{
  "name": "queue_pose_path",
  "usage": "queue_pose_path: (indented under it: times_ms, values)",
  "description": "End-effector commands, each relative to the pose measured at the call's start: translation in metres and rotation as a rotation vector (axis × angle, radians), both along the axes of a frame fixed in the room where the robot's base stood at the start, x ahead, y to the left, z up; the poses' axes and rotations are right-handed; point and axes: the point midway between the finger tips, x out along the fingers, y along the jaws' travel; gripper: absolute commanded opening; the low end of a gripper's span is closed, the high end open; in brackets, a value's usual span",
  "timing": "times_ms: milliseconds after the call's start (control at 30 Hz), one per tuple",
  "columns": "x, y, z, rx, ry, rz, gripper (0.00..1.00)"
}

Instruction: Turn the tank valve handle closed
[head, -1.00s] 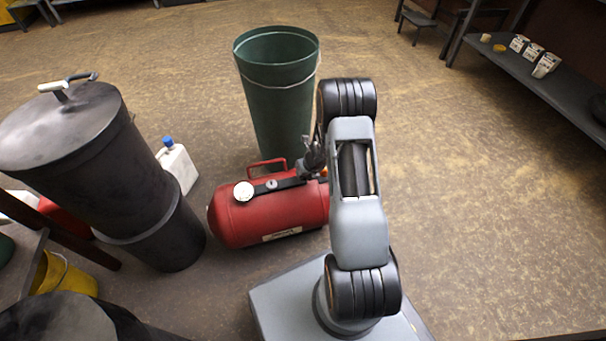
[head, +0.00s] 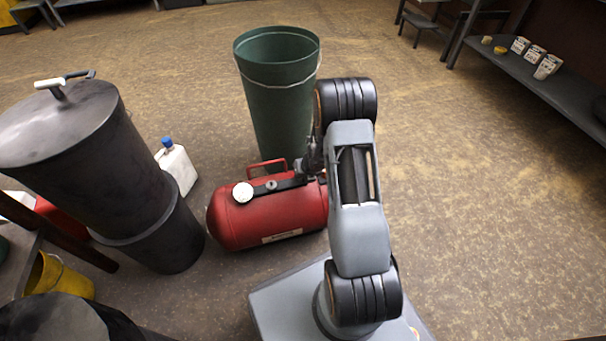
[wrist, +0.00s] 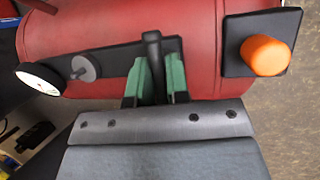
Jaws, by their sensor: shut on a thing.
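The red tank (head: 262,217) lies on its side on the floor, left of my arm in the head view. It also fills the upper part of the wrist view (wrist: 110,30). A black bar on it carries a white gauge (wrist: 40,78), a small grey knob (wrist: 84,68) and a dark valve handle (wrist: 152,50). My gripper (wrist: 158,78) has green fingers and is shut on the valve handle, whose top sticks out past the fingertips. An orange knob (wrist: 265,55) sits on a black plate to the right. In the head view my arm partly hides the gripper and the tank's right end.
A tall green bin (head: 278,95) stands just behind the tank. A white jug (head: 177,167) and stacked dark drums (head: 130,190) stand to its left. A yellow bucket (head: 62,275) is at the lower left. Floor on the right is open, up to a low shelf (head: 545,85).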

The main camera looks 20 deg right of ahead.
Motion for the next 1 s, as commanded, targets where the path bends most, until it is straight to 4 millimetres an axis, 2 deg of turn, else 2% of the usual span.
queue_pose_path:
  times_ms: [33, 67, 300, 533, 633, 1000]
  values:
    - [-0.001, 0.001, -0.001, 0.004, 0.002, 0.000, 0.00]
    - [-0.001, 0.001, -0.001, 0.004, 0.002, 0.000, 0.19]
    - [0.000, 0.001, 0.000, 0.002, 0.001, 0.000, 0.40]
    - [0.000, 0.000, 0.001, 0.001, 0.000, 0.000, 0.40]
    - [-0.003, -0.001, 0.009, 0.001, -0.001, 0.000, 0.40]
    - [-0.031, -0.008, 0.076, 0.002, 0.000, 0.000, 0.40]
